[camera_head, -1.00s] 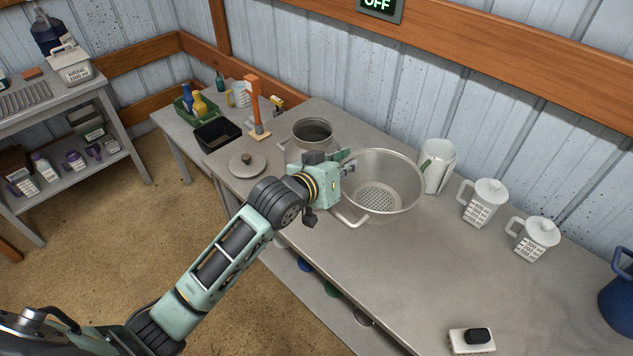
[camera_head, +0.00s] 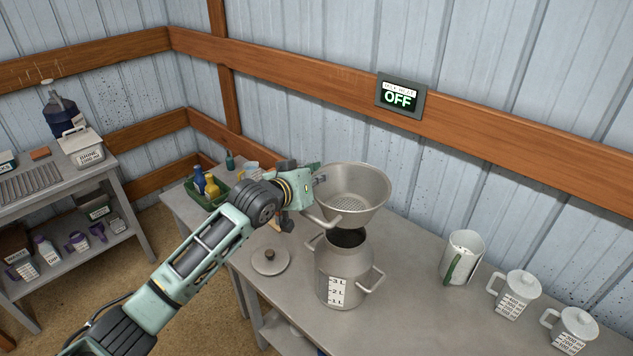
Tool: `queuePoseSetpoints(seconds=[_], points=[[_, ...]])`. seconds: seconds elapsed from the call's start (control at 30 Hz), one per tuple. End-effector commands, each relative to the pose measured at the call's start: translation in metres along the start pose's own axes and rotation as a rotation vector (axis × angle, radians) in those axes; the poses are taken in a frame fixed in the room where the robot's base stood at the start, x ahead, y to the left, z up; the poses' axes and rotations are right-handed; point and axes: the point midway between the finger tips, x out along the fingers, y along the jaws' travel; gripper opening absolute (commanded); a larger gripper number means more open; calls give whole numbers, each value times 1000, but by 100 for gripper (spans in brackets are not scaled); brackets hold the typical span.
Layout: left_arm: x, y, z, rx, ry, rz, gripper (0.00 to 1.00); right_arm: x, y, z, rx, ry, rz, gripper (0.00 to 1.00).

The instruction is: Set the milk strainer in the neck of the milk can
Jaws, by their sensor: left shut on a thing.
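The milk strainer (camera_head: 352,187) is a wide metal bowl with a perforated bottom and a handle at its front. My left gripper (camera_head: 314,181) is shut on the strainer at its left side and holds it in the air. The milk can (camera_head: 343,267) is a metal can with two side handles and a litre scale, upright on the table. The strainer shows above and slightly behind the can's open neck (camera_head: 346,238), apart from it as far as I can see. The strainer partly covers the neck's far edge. My right gripper is not in view.
A round lid (camera_head: 270,262) lies left of the can on the metal table (camera_head: 405,318). A white container (camera_head: 462,257) and two lidded measuring jugs (camera_head: 514,294) stand to the right. A green crate (camera_head: 206,193) with bottles is behind my arm. An OFF sign (camera_head: 400,96) hangs on the wall.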

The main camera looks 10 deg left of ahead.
Motion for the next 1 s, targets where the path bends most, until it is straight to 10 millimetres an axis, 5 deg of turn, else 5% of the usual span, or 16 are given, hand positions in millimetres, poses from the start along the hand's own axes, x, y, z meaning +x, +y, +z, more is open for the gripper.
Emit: queuePoseSetpoints(seconds=[0.47,1.0], points=[[-2,1,-4,-5,4,-4,0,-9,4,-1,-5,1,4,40],[12,-11,30,-5,3,-4,0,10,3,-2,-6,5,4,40]])
